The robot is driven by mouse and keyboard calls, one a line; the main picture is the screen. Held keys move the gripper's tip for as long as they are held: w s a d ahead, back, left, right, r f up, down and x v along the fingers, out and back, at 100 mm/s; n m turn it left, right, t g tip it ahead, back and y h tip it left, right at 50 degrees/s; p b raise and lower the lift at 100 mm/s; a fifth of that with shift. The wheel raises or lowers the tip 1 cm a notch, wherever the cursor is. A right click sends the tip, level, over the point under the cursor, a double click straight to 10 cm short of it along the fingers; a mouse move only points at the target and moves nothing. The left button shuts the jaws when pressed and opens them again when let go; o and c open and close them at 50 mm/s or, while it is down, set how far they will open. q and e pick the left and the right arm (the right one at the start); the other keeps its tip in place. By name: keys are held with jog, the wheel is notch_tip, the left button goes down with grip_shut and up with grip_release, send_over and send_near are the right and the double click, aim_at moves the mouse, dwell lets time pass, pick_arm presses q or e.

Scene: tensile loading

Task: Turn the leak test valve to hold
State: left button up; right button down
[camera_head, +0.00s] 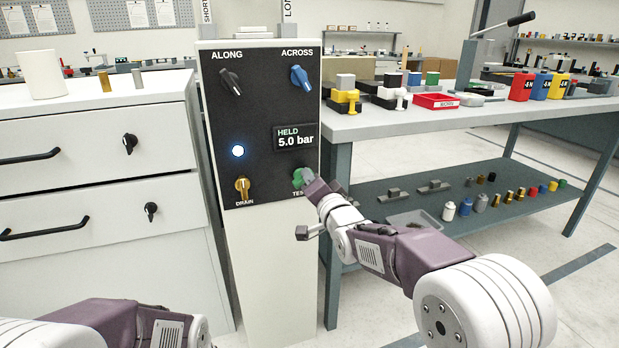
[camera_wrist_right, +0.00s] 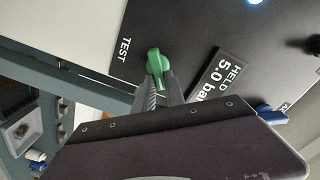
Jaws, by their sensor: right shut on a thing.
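The leak test valve is a green knob (camera_head: 299,178) labelled TEST, at the lower right of the black panel (camera_head: 262,120). In the right wrist view the green knob (camera_wrist_right: 158,64) is between the fingertips of my right gripper (camera_wrist_right: 160,88), which is shut on it. In the head view my right gripper (camera_head: 311,183) partly covers the knob and its label. The display (camera_head: 295,136) reads HELD 5.0 bar. My left arm shows at the bottom left of the head view, but its gripper is out of view.
A white drawer cabinet (camera_head: 95,125) stands left; a workbench (camera_head: 400,122) with blocks stands right.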

jog(key=shift+d+f+m+p, duration=0.1)
jog(key=shift+f+m+p, duration=0.1)
jog(key=shift+m, duration=1)
jog(key=shift+f+m+p, duration=0.15)
jog(key=shift+m, duration=1.05)
jog(key=shift+d+f+m+p, duration=0.1)
jog(key=shift+f+m+p, duration=0.1)
jog(key=shift+m, duration=1)
jog(key=c, duration=1.4)
grip_release()
jog(key=p+v, duration=0.2)
jog(key=v, duration=0.7)
jog(key=shift+p, duration=0.3)
